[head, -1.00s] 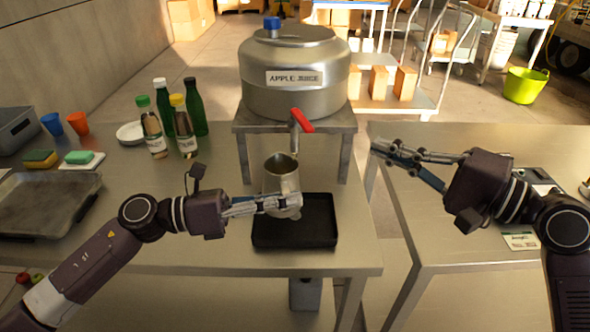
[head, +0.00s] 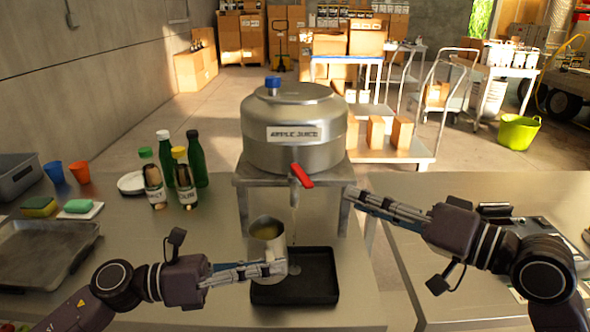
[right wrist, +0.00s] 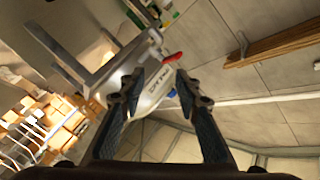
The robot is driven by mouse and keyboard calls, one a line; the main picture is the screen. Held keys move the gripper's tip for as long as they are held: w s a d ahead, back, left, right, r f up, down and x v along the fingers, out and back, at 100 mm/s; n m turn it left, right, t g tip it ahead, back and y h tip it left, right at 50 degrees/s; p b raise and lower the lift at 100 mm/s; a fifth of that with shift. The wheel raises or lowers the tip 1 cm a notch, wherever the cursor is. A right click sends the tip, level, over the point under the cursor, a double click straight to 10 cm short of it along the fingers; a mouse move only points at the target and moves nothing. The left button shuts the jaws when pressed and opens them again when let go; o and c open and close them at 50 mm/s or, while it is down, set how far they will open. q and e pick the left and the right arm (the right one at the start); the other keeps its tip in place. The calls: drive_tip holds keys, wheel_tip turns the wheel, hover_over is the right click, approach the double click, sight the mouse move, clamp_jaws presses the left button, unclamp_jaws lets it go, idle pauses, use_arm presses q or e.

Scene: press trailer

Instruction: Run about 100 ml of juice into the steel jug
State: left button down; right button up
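The steel jug (head: 267,229) is upright, with yellowish juice visible inside. My left gripper (head: 281,268) is shut on it and holds it over the left part of the black drip tray (head: 318,297). The steel juice tank (head: 265,151), labelled apple juice, stands on a metal stand. Its tap has a red lever (head: 302,176), pointing to the lower right. A thin pale line drops from the spout to the tray, just right of the jug; it looks like a trickle. My right gripper (head: 352,195) is open and empty, right of the tap. The right wrist view shows the red lever (right wrist: 173,57) beyond its fingers.
Green-glass bottles (head: 196,160), cups (head: 79,172), a white plate (head: 131,184), sponges (head: 78,206) and a grey metal tray (head: 40,252) stand on the left of the table. The stand's legs flank the space under the tap. A second table (head: 420,290) is at right.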

drive_tip(key=w+a+r+n+t+h, duration=0.1)
drive_tip(key=a+r+n+t, duration=0.15)
drive_tip(key=n, duration=0.95)
drive_tip(key=w+a+r+n+t+h, duration=0.1)
drive_tip(key=a+r+n+h, duration=0.15)
drive_tip(key=n, duration=0.95)
drive_tip(key=n+t+h, duration=0.2)
drive_tip(key=n+h, duration=0.1)
drive_tip(key=n, duration=1.3)
approach(295, 164)
drive_tip(key=x, duration=0.9)
drive_tip(key=shift+w+a, duration=0.15)
drive_tip(key=shift+w, duration=0.2)
